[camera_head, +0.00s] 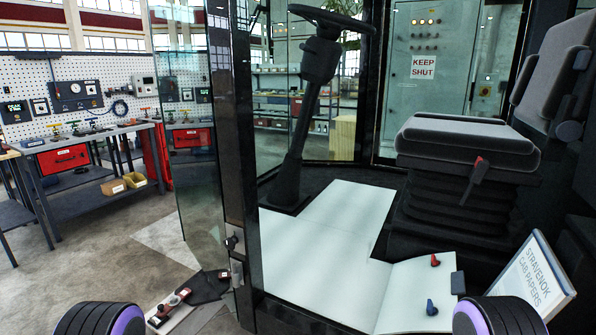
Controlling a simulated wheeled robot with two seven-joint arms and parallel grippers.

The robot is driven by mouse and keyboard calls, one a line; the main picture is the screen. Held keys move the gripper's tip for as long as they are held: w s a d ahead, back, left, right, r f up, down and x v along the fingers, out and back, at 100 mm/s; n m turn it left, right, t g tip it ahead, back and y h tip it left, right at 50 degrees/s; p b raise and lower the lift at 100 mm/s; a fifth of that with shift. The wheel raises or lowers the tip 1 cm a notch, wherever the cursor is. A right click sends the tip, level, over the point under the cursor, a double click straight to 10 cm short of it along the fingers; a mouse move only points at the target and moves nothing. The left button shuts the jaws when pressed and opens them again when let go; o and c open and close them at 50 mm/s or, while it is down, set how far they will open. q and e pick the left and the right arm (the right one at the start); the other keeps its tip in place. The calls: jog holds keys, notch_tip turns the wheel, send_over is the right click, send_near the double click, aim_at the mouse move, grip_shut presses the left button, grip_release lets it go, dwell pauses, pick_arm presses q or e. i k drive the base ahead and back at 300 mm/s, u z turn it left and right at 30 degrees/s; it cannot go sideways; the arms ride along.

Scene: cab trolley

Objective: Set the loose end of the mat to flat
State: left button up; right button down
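The pale mat (318,252) covers the cab floor in an L shape, running from beside the steering column toward the front right. Its front-right end (403,290) is set off by a slanting line and looks tilted or curled. I cannot tell how high it stands. A small red piece (435,260) and a small dark blue piece (431,307) sit on this end. A dark grey block (457,283) is at its right edge. Neither gripper shows; only dark, purple-ringed parts of my arms show at the bottom left and right.
The seat (468,140) stands behind the mat, and the steering column (300,145) behind left. A "STRAVENOK CAB PAPERS" board (533,280) leans at right. The door post (240,180) and open glass door (200,150) bound the left. Small handled items (172,306) lie outside.

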aim_at(412, 282)
jog(key=k, duration=1.3)
jog(key=z, duration=0.95)
jog(key=i, duration=1.3)
jog(key=u, duration=0.7)
jog(key=i, duration=0.3)
jog(key=u, duration=0.35)
